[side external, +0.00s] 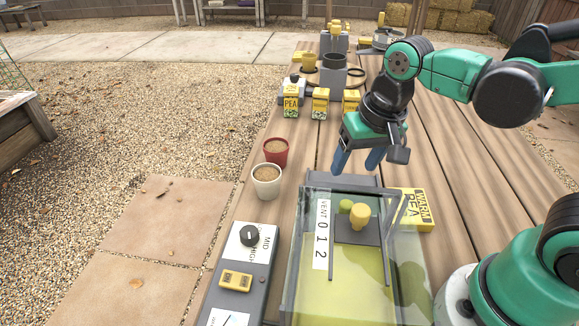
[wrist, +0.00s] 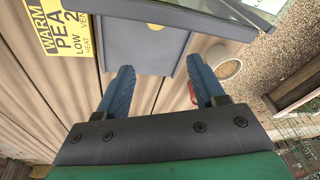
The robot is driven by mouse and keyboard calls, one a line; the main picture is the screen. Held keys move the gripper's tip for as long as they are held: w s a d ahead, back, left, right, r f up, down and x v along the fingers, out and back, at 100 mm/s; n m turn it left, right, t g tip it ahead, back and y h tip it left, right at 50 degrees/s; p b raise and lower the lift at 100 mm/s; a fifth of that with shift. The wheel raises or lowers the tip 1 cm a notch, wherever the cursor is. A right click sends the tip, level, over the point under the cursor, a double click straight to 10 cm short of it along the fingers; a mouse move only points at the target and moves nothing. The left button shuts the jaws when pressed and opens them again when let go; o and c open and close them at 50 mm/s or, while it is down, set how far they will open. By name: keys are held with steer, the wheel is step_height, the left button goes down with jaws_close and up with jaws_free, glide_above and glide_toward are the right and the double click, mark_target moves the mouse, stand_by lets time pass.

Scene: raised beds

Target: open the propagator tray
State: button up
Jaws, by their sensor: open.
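The propagator tray (side external: 340,181) stands on the wooden table, a dark grey box with a clear cover (side external: 330,290) over a yellow-green inside. A yellow knob (side external: 360,216) sits on a dark plate on the cover, beside a white "VENT 0 1 2" scale (side external: 322,234). The cover appears down. My gripper (side external: 358,168) is above and just behind the tray's far edge, pointing down, with blue fingers apart and nothing between them. In the wrist view the open fingers (wrist: 160,72) straddle the tray's grey end panel (wrist: 145,45); contact cannot be told.
A yellow "WARM PEA" card (side external: 417,208) lies right of the tray. A control box (side external: 243,270) with a dial stands to the left. A white pot (side external: 267,181) and a red pot (side external: 275,152) stand left of my gripper. Seed packets (side external: 320,103) stand further back.

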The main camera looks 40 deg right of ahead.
steer(key=f+m+g, duration=0.1)
steer(key=a+f+m+g, duration=0.1)
steer(key=m, duration=0.1)
steer(key=shift+s+a+g+h, duration=0.2)
steer(key=shift+g+h, duration=0.1)
steer(key=shift+g, duration=0.1)
steer(key=shift+f, duration=2.7)
jaws_close()
steer(key=shift+d, duration=0.1)
